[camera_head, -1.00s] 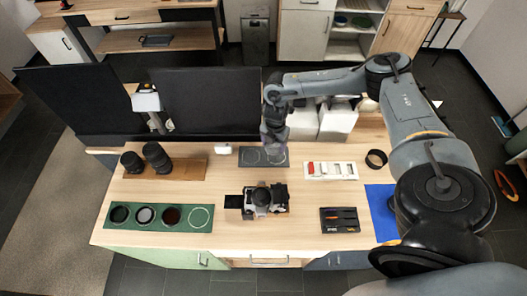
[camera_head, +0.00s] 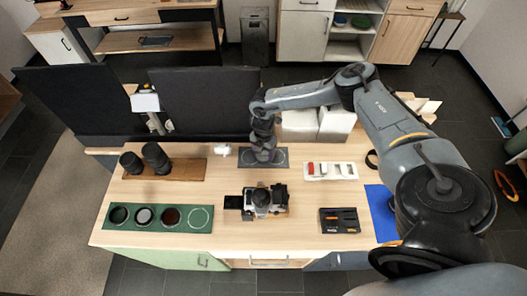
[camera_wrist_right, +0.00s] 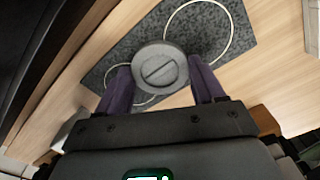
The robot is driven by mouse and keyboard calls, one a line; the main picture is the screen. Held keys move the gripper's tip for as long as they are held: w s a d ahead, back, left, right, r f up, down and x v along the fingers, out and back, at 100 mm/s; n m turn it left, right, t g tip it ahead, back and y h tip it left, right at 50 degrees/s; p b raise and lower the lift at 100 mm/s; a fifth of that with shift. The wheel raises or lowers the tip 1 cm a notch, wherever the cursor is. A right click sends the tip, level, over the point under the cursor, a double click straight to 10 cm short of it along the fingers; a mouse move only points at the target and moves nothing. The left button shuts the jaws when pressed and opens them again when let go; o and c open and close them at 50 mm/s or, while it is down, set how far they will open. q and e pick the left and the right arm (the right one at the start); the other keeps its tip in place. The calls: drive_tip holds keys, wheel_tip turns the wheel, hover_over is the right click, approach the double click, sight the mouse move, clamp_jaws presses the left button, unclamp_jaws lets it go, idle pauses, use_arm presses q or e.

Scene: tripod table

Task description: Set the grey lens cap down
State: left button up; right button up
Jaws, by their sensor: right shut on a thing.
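The grey lens cap (camera_wrist_right: 160,66) is a round disc with a slot-like line across its face, seen in the right wrist view. My right gripper (camera_head: 264,157) is shut on it, with a purple finger on each side. The cap is over the dark grey mat (camera_wrist_right: 108,72) marked with light circle outlines. I cannot tell whether the cap touches the mat. In the head view the mat (camera_head: 283,165) is partly covered by my right arm, and the cap is hidden. My left gripper is not in view.
A camera (camera_head: 263,200) stands just in front of the mat. A white tray (camera_head: 345,171) lies to the right, and a small white object (camera_head: 222,151) to the left. Lenses stand on a brown board (camera_head: 188,170). A green tray (camera_head: 183,226) holds round filters.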

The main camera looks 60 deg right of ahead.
sight(264, 154)
drive_tip(key=shift+f, duration=0.1)
drive_tip(key=o, duration=1.1)
drive_tip(key=shift+r, duration=0.2)
wheel_tip(264, 154, up, 12)
drive_tip(key=shift+p, duration=0.4)
drive_tip(key=shift+s, duration=0.1)
